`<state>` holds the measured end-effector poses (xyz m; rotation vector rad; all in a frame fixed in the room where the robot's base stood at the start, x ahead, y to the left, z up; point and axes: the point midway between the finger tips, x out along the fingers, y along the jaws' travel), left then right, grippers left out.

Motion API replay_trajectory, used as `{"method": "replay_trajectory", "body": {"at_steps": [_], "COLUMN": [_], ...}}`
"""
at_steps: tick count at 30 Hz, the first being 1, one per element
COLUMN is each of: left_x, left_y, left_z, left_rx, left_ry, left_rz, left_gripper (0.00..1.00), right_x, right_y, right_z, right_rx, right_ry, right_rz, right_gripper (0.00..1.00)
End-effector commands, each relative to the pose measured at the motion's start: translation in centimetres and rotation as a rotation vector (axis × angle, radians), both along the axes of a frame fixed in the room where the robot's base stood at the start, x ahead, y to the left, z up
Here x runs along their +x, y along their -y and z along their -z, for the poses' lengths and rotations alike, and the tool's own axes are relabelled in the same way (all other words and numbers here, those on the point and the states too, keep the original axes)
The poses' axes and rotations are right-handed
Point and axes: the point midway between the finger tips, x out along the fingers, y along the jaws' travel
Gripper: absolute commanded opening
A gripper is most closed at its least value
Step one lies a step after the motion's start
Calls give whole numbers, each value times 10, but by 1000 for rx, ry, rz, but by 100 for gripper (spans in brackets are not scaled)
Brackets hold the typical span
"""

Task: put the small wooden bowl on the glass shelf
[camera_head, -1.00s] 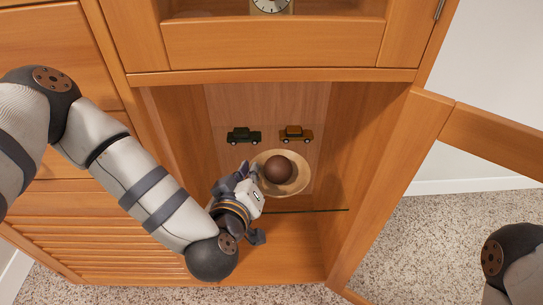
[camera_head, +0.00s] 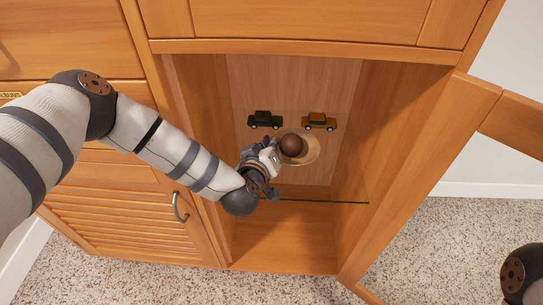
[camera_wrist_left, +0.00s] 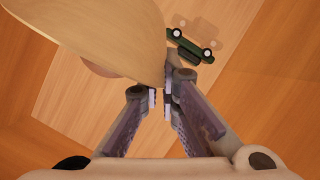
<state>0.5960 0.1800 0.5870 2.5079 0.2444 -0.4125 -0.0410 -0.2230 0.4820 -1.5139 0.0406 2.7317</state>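The small wooden bowl (camera_head: 312,152) is pale, with a dark brown ball (camera_head: 291,144) in it. It is inside the open cabinet, over the glass shelf (camera_head: 325,202), whose dark green front edge shows. I cannot tell whether the bowl touches the glass. My left gripper (camera_head: 272,156) reaches in from the left to the bowl's near-left rim. In the left wrist view, the fingers (camera_wrist_left: 162,100) are closed about the edge of the bowl (camera_wrist_left: 100,30), which fills the upper left. My right gripper is out of view.
The open door (camera_head: 425,170) is at the right. Shelf room shows right of the bowl.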

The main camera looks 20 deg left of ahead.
Motion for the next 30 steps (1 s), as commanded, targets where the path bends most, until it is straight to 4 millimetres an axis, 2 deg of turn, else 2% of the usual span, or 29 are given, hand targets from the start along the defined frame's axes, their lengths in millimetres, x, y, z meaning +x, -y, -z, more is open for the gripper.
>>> {"method": "replay_trajectory", "body": {"at_steps": [2,6,18,19,21,30], "left_x": [7,7,8,8,8,8], "left_y": [-2,-2,-2,-2,-2,-2], "left_z": [10,35,41,41,40,39], "left_rx": [0,0,-1,-1,-1,-1], "left_ry": [3,1,4,3,3,3], "left_rz": [-2,-1,0,0,0,0], "left_gripper": [0,0,0,10,25,25], "right_x": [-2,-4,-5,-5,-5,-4], "right_y": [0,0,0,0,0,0], "right_z": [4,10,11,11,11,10], "right_rx": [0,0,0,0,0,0], "right_ry": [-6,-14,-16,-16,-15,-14], "right_rz": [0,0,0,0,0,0], "right_gripper": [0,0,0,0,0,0]}}
